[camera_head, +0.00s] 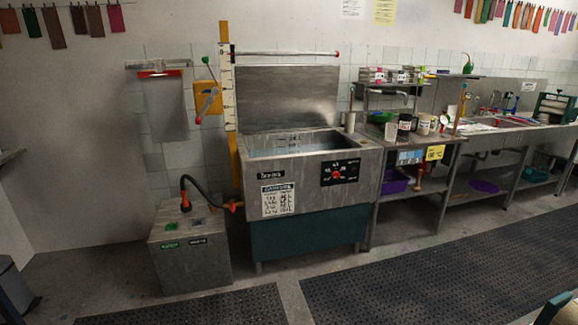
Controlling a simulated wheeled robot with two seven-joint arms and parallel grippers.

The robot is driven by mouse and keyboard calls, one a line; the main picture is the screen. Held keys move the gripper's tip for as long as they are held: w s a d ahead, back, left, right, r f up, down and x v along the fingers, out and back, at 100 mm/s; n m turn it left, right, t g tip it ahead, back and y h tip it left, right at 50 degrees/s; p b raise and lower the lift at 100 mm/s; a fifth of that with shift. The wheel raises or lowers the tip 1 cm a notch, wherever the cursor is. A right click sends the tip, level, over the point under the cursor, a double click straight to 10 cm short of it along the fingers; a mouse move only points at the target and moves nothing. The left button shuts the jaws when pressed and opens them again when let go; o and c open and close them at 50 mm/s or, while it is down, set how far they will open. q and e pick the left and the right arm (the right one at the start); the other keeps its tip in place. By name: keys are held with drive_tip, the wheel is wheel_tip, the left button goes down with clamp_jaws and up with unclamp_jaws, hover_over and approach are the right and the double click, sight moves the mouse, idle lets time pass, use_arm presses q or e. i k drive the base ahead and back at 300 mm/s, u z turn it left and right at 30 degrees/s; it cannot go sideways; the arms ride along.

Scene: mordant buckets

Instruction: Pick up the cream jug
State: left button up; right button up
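A small cream vessel (424,125), which looks like the cream jug, stands on the steel bench (425,141) right of the big sink tank. It is far off and small, so I cannot make out a handle or spout. A dark jar (405,122) with a pale label stands just left of it, and a green cup (391,131) is further left. Neither of my grippers shows in this view.
The steel tank (310,165) with its raised lid (287,95) stands left of the bench. A grey box (190,262) with a hose is on the floor at left. Dark ribbed mats (440,270) cover open floor in front. A purple bin (395,181) sits under the bench.

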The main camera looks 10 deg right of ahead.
sight(424, 123)
drive_tip(key=i, duration=2.3)
drive_tip(key=z, duration=2.8)
drive_tip(key=i, duration=1.55)
drive_tip(key=u, duration=1.55)
